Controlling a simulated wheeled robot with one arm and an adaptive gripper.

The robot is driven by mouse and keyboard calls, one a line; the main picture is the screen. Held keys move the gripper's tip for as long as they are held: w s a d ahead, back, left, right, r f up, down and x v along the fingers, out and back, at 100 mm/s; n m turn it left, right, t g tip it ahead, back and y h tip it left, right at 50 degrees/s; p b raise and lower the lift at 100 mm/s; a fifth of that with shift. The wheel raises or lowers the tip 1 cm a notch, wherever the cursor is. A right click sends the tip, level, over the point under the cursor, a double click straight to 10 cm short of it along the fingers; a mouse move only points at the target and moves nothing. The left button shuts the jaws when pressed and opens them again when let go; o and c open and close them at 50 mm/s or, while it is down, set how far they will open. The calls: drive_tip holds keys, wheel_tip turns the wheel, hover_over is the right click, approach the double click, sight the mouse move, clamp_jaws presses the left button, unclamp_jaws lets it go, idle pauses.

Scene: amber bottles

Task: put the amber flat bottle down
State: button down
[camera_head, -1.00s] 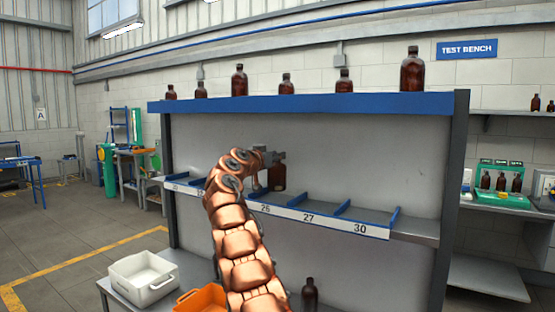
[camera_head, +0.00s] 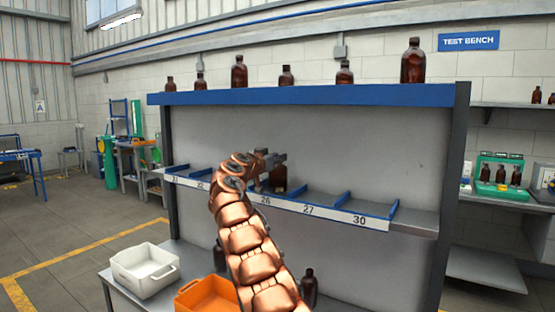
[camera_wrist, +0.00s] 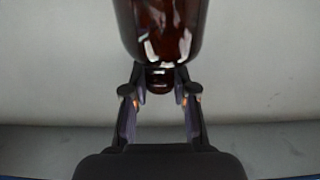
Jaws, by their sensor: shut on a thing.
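The amber flat bottle (camera_head: 280,179) is dark brown and glossy. In the head view it is at the shelf bay behind label 26, partly hidden by my gripper (camera_head: 270,161). In the wrist view the bottle's body (camera_wrist: 160,30) fills the top middle, with its neck toward me. My gripper (camera_wrist: 160,92) has one finger on each side of the neck and is shut on it. The bottle looks about upright in the head view. I cannot tell whether its base touches the shelf (camera_head: 418,222).
Blue dividers (camera_head: 327,200) split the shelf; the bays by 27 and 30 look empty. Several brown bottles stand on the blue top ledge (camera_head: 310,99). Below are a white bin (camera_head: 146,270), an orange bin (camera_head: 207,297) and a dark bottle (camera_head: 309,287).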

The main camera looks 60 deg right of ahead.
drive_tip(key=c, duration=1.4)
unclamp_jaws()
drive_tip(key=shift+f, duration=0.1)
drive_tip(key=o, duration=0.5)
drive_tip(key=shift+a, duration=0.1)
drive_tip(key=shift+s+a+b, duration=0.2)
drive_tip(key=shift+a+b, duration=3.45)
drive_tip(key=shift+a, duration=2.25)
